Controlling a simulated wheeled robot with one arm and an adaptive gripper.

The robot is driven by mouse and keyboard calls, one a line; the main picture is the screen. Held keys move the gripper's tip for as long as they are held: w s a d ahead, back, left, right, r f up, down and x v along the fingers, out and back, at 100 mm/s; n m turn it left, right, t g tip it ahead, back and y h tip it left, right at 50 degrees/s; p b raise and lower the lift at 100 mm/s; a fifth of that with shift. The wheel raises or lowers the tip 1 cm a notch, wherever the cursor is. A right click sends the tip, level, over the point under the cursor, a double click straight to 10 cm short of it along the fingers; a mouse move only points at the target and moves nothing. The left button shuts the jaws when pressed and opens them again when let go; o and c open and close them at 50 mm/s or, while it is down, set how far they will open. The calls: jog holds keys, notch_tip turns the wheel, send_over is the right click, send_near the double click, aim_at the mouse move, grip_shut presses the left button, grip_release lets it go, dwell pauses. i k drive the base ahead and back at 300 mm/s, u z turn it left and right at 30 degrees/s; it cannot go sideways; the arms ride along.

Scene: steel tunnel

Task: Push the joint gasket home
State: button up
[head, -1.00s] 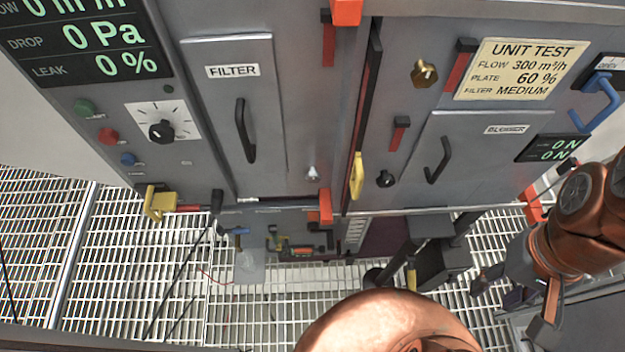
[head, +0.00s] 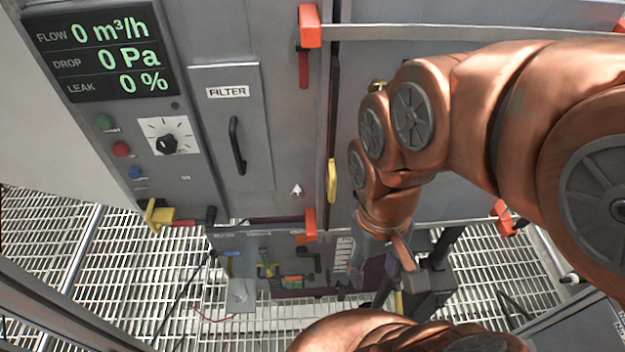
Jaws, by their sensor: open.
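A narrow dark vertical joint runs between the two grey housing sections, with a thin black strip (head: 334,100) along it that looks like the joint gasket. A yellow piece (head: 332,183) sits on the lower part of this joint. I cannot tell how deep the strip sits. My gripper (head: 378,272) points down at the lower right of the joint, in front of the lower housing edge, apart from the strip. It is open and I see nothing in it. My copper arm covers much of the right housing section.
Orange-red clamp parts (head: 310,26) stand beside the joint at the top, with another (head: 310,224) at the bottom. The FILTER door (head: 232,130) and display (head: 100,50) are on the left. A dark stand (head: 430,285) is close right of my gripper. Grating floor lies below.

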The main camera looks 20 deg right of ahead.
aim_at(331, 173)
jog(key=z, duration=0.55)
jog(key=k, duration=1.05)
jog(key=u, duration=1.25)
jog(key=i, duration=0.5)
jog(key=u, duration=0.05)
